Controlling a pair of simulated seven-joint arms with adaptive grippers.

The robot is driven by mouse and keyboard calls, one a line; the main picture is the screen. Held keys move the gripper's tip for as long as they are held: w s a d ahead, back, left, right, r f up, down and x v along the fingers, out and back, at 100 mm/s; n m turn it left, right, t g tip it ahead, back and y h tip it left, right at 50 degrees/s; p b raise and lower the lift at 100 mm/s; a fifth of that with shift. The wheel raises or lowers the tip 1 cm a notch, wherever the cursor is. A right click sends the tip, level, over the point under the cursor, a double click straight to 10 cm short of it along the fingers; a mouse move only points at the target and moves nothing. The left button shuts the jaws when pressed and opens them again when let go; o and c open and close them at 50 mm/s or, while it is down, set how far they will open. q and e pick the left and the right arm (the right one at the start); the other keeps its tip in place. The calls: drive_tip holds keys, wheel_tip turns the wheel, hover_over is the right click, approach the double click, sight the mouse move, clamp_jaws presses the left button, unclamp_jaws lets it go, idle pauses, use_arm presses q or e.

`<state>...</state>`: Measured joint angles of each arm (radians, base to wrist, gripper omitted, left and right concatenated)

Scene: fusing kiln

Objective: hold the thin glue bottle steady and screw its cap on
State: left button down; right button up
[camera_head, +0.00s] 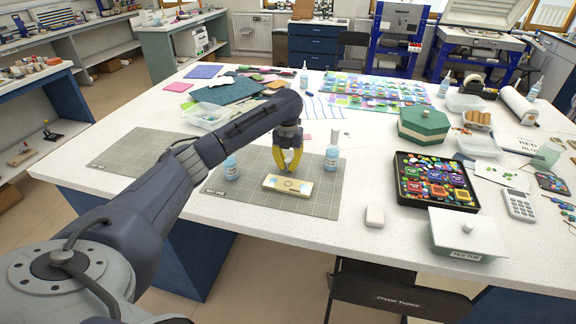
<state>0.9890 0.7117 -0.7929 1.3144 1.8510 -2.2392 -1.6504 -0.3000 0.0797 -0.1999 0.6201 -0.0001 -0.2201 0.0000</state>
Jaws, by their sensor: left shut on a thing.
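My left gripper (289,163), with yellow fingers, is above the grey mat (323,199). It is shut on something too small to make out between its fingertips. Just below the fingertips lies a flat pale wooden block (291,187) with markings on top. A pale blue bottle (332,159) with a narrow neck stands upright right of the gripper. Another pale blue bottle (231,169) stands to the left, close to my forearm. I cannot tell for certain which is the thin glue bottle, and I cannot make out a loose cap. My right gripper is not in view.
A green box (423,124) and a black tray (405,190) of coloured pieces stand to the right. A clear tub (207,116) is behind my arm. The table's front middle is mostly free.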

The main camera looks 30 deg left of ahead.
sight(288, 160)
use_arm(q)
drive_tip(key=shift+r, duration=0.1)
wheel_tip(288, 160, up, 20)
idle(0.6)
idle(0.4)
drive_tip(key=s+d+f+n, duration=0.3)
drive_tip(key=d+n, duration=0.5)
drive_tip(key=d, duration=0.3)
drive_tip(key=s+d+f+n, duration=0.2)
drive_tip(key=d+f+n, duration=0.1)
drive_tip(key=d+n, duration=0.65)
drive_tip(key=s+d+f+n, duration=0.4)
drive_tip(key=s+d+n, duration=0.3)
drive_tip(key=s, duration=0.1)
drive_tip(key=s+d+f+n, duration=0.4)
drive_tip(key=s+d+n, duration=0.2)
drive_tip(key=s+n, duration=0.2)
drive_tip(key=shift+s+d+f, duration=0.3)
drive_tip(key=shift+s+d, duration=0.1)
drive_tip(key=shift+s, duration=0.15)
